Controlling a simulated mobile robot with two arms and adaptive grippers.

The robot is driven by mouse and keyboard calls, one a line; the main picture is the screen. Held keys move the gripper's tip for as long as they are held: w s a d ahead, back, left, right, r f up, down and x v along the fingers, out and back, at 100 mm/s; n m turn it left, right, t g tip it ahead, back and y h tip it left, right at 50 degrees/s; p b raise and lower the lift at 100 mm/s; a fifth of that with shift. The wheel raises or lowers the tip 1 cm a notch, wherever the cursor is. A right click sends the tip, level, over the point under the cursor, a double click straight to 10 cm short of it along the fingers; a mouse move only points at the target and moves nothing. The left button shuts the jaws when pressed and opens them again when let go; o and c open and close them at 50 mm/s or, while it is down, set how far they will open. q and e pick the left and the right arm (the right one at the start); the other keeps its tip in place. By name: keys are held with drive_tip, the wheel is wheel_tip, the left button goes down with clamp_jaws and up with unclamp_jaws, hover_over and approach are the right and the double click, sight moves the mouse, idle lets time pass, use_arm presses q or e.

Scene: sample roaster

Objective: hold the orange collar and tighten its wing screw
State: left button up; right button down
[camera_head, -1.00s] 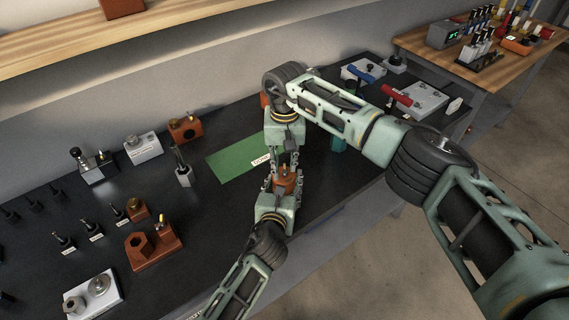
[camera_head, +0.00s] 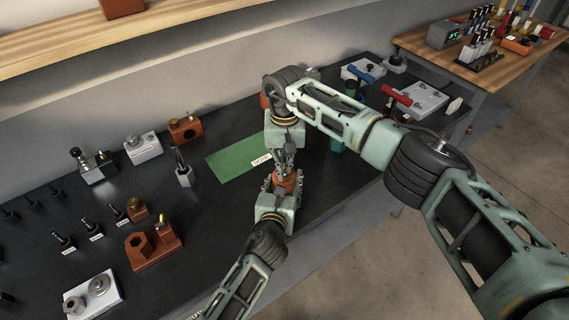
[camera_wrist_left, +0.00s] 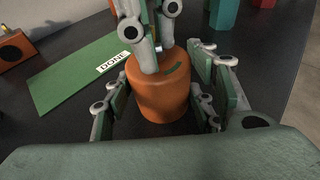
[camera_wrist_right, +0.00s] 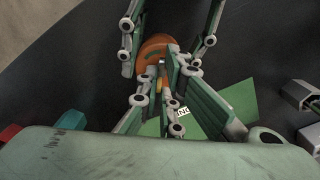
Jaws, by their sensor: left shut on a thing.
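The orange collar (camera_wrist_left: 160,95) is a short upright cylinder with a dark green mark on top. My left gripper (camera_head: 284,184) is shut on it, with a finger on each side, and holds it at the front of the green mat. The collar also shows in the right wrist view (camera_wrist_right: 155,48). My right gripper (camera_wrist_right: 167,64) comes from above, its two fingers drawn close together at the collar's top. The wing screw is mostly hidden between these fingertips. I cannot tell whether they grip it.
The green mat (camera_head: 232,157) with a DONE label lies just behind the grippers. Orange blocks (camera_head: 150,247), grey fixtures (camera_head: 143,148) and small black tools stand to the left. A grey plate with a red handle (camera_head: 396,95) is at the right. The bench's front edge is close.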

drive_tip(key=shift+m, duration=0.3)
drive_tip(key=m, duration=1)
drive_tip(key=shift+m, duration=0.4)
drive_tip(key=m, duration=0.9)
drive_tip(key=shift+m, duration=0.5)
drive_tip(key=c, duration=1.9)
unclamp_jaws()
drive_tip(key=shift+c, duration=0.2)
